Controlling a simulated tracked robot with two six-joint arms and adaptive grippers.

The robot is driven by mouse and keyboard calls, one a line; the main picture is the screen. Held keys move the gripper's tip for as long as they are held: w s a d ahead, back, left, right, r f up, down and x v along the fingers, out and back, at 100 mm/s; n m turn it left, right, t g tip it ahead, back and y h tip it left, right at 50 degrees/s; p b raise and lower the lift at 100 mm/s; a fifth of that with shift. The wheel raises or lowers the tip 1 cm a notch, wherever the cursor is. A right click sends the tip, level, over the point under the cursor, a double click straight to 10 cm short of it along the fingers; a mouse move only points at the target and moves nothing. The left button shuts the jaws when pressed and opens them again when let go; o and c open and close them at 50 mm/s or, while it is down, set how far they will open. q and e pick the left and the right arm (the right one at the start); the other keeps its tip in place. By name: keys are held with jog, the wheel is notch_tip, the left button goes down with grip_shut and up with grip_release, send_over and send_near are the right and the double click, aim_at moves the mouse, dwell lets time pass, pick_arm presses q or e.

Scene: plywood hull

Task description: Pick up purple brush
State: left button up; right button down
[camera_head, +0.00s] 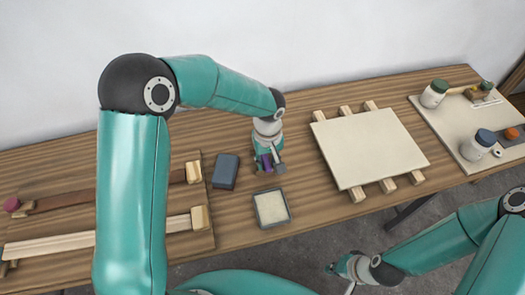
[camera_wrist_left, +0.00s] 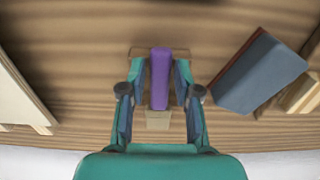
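The purple brush (camera_wrist_left: 160,78) stands out between the two fingers of my left gripper (camera_wrist_left: 160,72) in the left wrist view. Narrow gaps show between it and the fingers, so the gripper looks open around it. A pale block-like end shows at the brush's lower end. In the head view, my left gripper (camera_head: 269,160) reaches down to the table, and a bit of the purple brush (camera_head: 266,163) shows between its fingers; the rest is hidden. My right gripper (camera_head: 340,276) hangs off the table's front edge, fingers apart and empty.
A dark blue-grey block (camera_head: 225,171) stands just left of the left gripper. A small pale-filled tray (camera_head: 271,208) lies in front. A pale board (camera_head: 369,147) on wooden strips is to the right. Jars (camera_head: 478,145) stand on a far-right board. Wooden pieces (camera_head: 185,222) lie left.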

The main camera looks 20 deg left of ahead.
pick_arm(q)
grip_shut()
jog(key=shift+r, duration=0.1)
